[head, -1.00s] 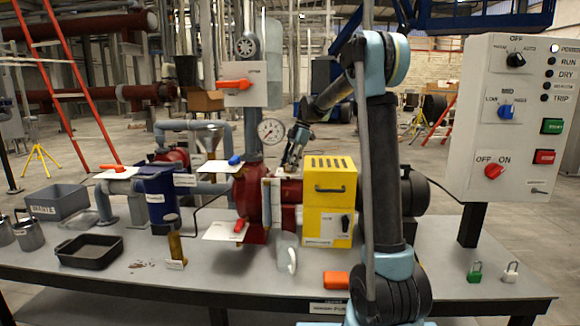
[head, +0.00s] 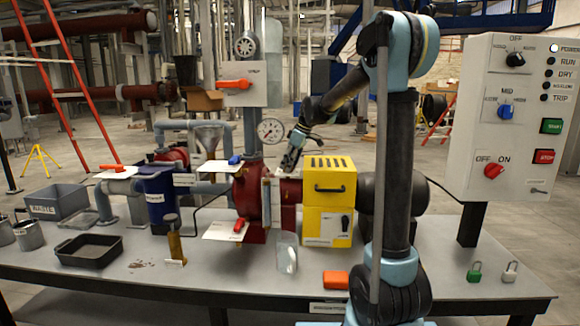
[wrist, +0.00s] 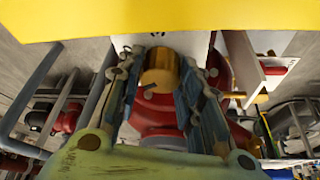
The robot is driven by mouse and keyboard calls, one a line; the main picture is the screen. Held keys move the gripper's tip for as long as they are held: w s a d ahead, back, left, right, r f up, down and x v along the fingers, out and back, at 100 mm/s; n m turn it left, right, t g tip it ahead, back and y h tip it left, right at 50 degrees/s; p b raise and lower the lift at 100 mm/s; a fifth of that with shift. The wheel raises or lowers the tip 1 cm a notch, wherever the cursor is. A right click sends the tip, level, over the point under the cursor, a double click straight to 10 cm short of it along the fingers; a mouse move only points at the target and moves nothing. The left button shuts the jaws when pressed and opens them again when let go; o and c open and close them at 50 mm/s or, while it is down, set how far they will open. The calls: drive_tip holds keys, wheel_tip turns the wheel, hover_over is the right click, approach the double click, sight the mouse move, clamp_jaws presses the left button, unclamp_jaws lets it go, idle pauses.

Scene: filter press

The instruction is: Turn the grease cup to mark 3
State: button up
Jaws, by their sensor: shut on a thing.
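The grease cup (wrist: 158,72) is a brass-coloured cylinder in the middle of the wrist view, between my two fingers. My gripper (wrist: 160,82) is shut on it, with one finger on each side. In the head view my gripper (head: 290,160) points down at the top of the red pump housing (head: 247,192), just left of the yellow guard box (head: 329,188). The cup cannot be made out in the head view. A pale plate (wrist: 133,42) lies behind the cup in the wrist view; its markings are too small to read.
The yellow guard box fills the top edge of the wrist view, close to my fingers. A pressure gauge (head: 270,131) and a grey pipe stand just behind my gripper. The control panel (head: 515,120) stands at right.

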drive_tip(key=shift+a+m+t+h, duration=0.15)
drive_tip(key=shift+m+t, duration=0.25)
drive_tip(key=shift+m, duration=0.65)
drive_tip(key=shift+d+m+t+h, duration=0.1)
drive_tip(key=shift+m+t+h, duration=0.25)
drive_tip(key=shift+m, duration=0.7)
drive_tip(key=o, duration=1.1)
drive_tip(key=shift+c, duration=0.2)
drive_tip(key=v, duration=1.2)
